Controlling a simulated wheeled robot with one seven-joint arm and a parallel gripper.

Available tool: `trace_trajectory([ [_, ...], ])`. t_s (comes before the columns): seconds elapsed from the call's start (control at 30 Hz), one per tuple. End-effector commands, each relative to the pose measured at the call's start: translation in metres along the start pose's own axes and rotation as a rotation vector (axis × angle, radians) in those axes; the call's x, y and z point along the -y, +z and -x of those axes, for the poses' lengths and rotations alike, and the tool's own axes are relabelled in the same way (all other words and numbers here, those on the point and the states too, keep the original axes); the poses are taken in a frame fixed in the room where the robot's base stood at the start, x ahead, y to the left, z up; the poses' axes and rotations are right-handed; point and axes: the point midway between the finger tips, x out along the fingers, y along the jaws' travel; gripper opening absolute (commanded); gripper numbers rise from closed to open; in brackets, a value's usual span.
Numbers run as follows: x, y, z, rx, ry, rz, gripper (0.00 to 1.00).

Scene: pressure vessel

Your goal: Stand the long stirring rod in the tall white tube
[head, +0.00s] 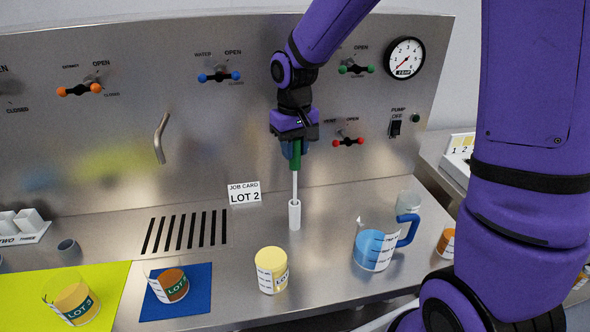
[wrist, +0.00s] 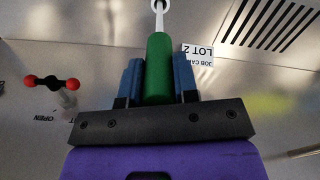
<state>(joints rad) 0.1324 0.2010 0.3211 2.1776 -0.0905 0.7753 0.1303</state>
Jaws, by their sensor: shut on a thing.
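My gripper (head: 294,154) is shut on the green handle (wrist: 158,68) of the stirring rod, with the blue fingers on either side of it. The rod (head: 295,184) hangs upright, with its thin pale shaft pointing down. The tall white tube (head: 294,215) stands on the steel counter directly below my gripper. The shaft's lower end meets the tube's mouth in the head view and is hidden there; how deep it reaches cannot be told. In the wrist view the shaft (wrist: 160,24) runs to the tube's pale rim at the top edge.
A job card (head: 244,194) reading LOT 2 stands behind left of the tube. A yellow-filled beaker (head: 270,268) is in front, and a blue-handled jug (head: 374,248) is to the right. A slotted drain (head: 186,231) lies left. Valve handles (head: 348,142) stick out from the panel behind.

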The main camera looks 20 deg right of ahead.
Motion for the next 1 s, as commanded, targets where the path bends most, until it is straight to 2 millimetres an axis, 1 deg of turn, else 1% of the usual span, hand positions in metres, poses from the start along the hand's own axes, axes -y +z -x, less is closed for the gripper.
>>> trace_trajectory([
  [0.17, 0.000, 0.000, -0.012, 0.002, 0.000, 0.001, 0.04],
  [0.4, 0.000, 0.001, -0.041, 0.002, 0.000, 0.001, 0.04],
  [0.8, 0.001, 0.000, -0.046, 0.001, -0.001, 0.001, 0.04],
  [0.83, 0.001, 0.000, -0.046, 0.000, 0.000, 0.001, 0.35],
  [0.87, 0.001, 0.000, -0.045, 0.000, 0.000, 0.001, 0.42],
  [0.9, 0.000, 0.000, -0.045, 0.000, 0.000, 0.000, 0.51],
  [0.93, 0.000, 0.000, -0.045, 0.000, 0.000, 0.000, 0.53],
  [1.0, 0.000, 0.000, -0.045, 0.000, 0.000, 0.000, 0.53],
])
